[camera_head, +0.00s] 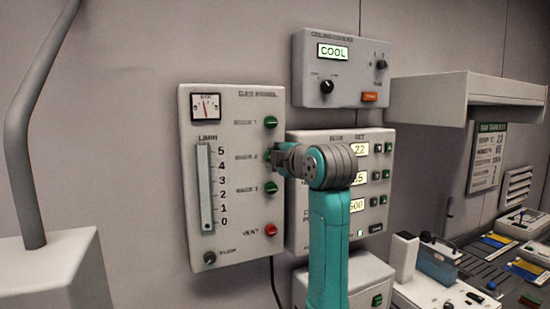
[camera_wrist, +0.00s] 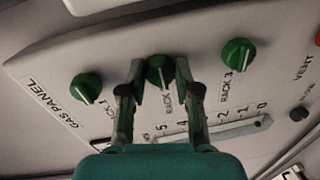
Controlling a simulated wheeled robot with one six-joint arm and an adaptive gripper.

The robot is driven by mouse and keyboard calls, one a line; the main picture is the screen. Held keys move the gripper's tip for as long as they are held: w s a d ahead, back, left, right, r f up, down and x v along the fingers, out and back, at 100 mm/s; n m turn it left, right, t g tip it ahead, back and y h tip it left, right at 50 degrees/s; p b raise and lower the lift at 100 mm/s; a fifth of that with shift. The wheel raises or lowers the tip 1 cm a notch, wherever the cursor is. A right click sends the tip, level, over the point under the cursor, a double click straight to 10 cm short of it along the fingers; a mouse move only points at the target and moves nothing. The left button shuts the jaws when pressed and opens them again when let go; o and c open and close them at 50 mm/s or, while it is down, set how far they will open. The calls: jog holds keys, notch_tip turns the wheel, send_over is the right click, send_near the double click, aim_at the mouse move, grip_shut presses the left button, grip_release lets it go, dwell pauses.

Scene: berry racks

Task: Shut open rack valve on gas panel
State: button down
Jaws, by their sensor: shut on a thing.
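The gas panel (camera_head: 240,215) is a cream box on the wall, and it also fills much of the wrist view (camera_wrist: 45,65). It carries green knobs for rack 1 (camera_head: 270,122), rack 2 (camera_wrist: 160,71) and rack 3 (camera_head: 270,188). In the wrist view, the rack 1 knob (camera_wrist: 86,88) and rack 3 knob (camera_wrist: 238,54) stand free on either side. My gripper (camera_wrist: 160,78) is shut on the rack 2 knob, one finger on each side. In the head view my gripper (camera_head: 279,157) mostly hides that knob. I cannot tell each valve's setting.
A red vent knob (camera_head: 271,230) and a dark flow knob (camera_head: 210,258) sit low on the panel. A control box with displays (camera_head: 300,225) is close at right, partly behind my arm. A cooling box (camera_head: 310,90) hangs above. A shelf (camera_head: 465,100) juts out at right.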

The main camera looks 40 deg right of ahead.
dwell(0.4)
jog(key=c, duration=0.8)
grip_release()
jog(key=v, duration=1.2)
